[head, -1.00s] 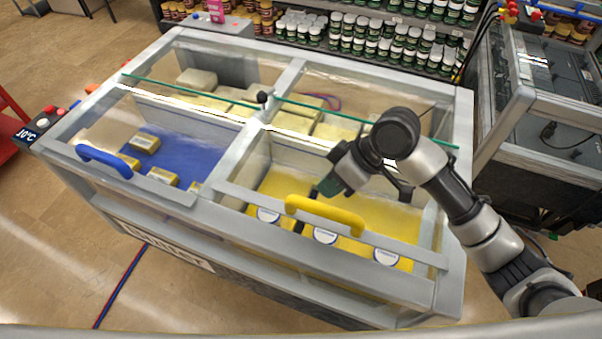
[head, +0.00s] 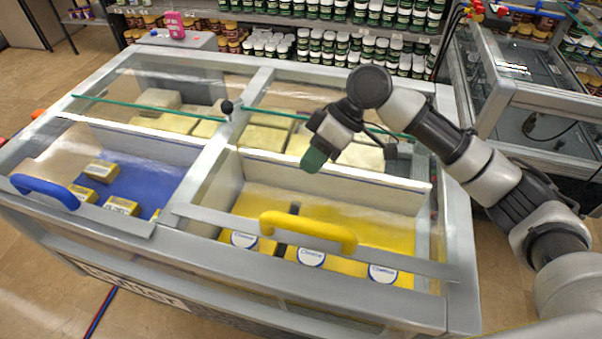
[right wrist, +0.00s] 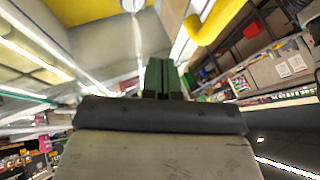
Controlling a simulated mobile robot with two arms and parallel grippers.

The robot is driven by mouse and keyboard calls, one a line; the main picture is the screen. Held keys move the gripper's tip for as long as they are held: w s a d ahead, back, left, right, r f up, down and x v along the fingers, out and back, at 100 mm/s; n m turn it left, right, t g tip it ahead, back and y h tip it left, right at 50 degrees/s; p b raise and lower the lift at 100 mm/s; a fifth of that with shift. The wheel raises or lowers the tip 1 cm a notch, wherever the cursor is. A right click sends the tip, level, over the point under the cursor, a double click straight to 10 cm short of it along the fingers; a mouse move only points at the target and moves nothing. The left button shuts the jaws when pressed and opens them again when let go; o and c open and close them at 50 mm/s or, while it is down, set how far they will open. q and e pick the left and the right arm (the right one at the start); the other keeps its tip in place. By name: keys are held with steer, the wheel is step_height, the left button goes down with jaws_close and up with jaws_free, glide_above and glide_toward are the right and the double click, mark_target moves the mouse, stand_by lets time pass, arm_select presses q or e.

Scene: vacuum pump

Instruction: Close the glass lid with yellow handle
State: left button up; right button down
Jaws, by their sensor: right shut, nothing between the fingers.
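The glass lid's yellow handle (head: 308,231) sits on a grey front bar across the right half of the chest freezer (head: 198,190). It also shows at the top of the right wrist view (right wrist: 213,22). Below lies a yellow-floored compartment with several round white-labelled items. The clear pane is hard to make out, so I cannot tell exactly how far the lid extends. My right gripper (head: 313,160), with dark green fingertips, is shut and empty behind the handle, apart from it. Its fingers also show in the right wrist view (right wrist: 160,77). My left gripper is not in view.
A blue handle (head: 45,190) is on the left half, above a blue-floored compartment with yellow boxes. A small black knob (head: 227,106) stands on the centre divider beside the green glass edge (head: 150,107). Another glass case (head: 530,95) stands at right. Stocked shelves line the back.

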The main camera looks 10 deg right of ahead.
mark_target(278, 207)
steer(key=p+x, duration=0.2)
steer(key=x, duration=0.5)
steer(key=shift+s+a, duration=0.15)
steer(key=shift+a, duration=0.05)
steer(key=shift+s+a+f+p, duration=0.15)
steer(key=shift+s+a+p, duration=0.35)
steer(key=shift+s, duration=0.1)
steer(key=shift+s+a+f+p, duration=0.15)
steer(key=shift+s+a+p, duration=0.2)
steer(key=shift+s+a, duration=0.2)
steer(key=shift+s+a+f, duration=0.1)
steer(key=shift+s+a, duration=0.15)
steer(key=shift+s, duration=0.3)
